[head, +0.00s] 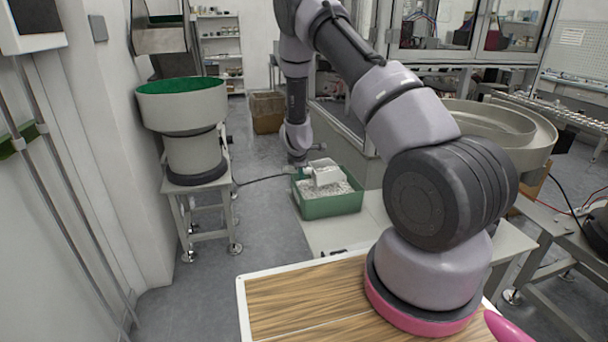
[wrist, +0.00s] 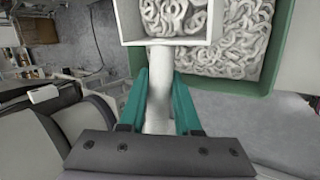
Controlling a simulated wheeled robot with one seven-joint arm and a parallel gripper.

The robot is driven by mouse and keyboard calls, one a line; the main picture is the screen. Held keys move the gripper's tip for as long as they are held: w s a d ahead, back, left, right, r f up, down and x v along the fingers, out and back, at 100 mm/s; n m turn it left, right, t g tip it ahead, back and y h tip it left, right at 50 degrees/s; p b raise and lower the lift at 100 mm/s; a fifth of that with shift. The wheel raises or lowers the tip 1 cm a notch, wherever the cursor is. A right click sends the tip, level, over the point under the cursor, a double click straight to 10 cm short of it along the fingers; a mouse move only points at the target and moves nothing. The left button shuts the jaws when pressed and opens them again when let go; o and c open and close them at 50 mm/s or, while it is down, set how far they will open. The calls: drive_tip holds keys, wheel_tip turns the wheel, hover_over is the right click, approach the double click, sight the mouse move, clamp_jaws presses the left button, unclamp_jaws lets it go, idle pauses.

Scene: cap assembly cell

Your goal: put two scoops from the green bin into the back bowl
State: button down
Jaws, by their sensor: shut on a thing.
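The green bin (head: 332,206) stands on a pale surface in the middle of the head view and holds many small whitish pieces. My gripper (head: 298,161) is at its far left side. In the wrist view the teal fingers of my gripper (wrist: 159,75) are shut on the handle of a white scoop (wrist: 158,112). The scoop's square cup holds white curved pieces and is over the bin (wrist: 220,85); I cannot tell its exact height. A grey bowl with a green inside (head: 182,102) stands at the left. A metal bowl (head: 505,125) is at the right, partly behind my arm.
A cardboard box (head: 267,112) is on the floor behind the bin. A glazed machine cabinet (head: 440,30) stands at the back right. A wall closes the left side. Floor is clear between the left bowl's stand (head: 200,195) and the bin, apart from a black cable.

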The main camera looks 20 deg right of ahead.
drive_tip(key=shift+a+r, duration=0.35)
drive_tip(key=shift+r, duration=0.65)
drive_tip(key=shift+a+r, duration=0.35)
drive_tip(key=shift+r, duration=0.65)
drive_tip(key=shift+a+r, duration=0.35)
drive_tip(key=shift+r, duration=0.65)
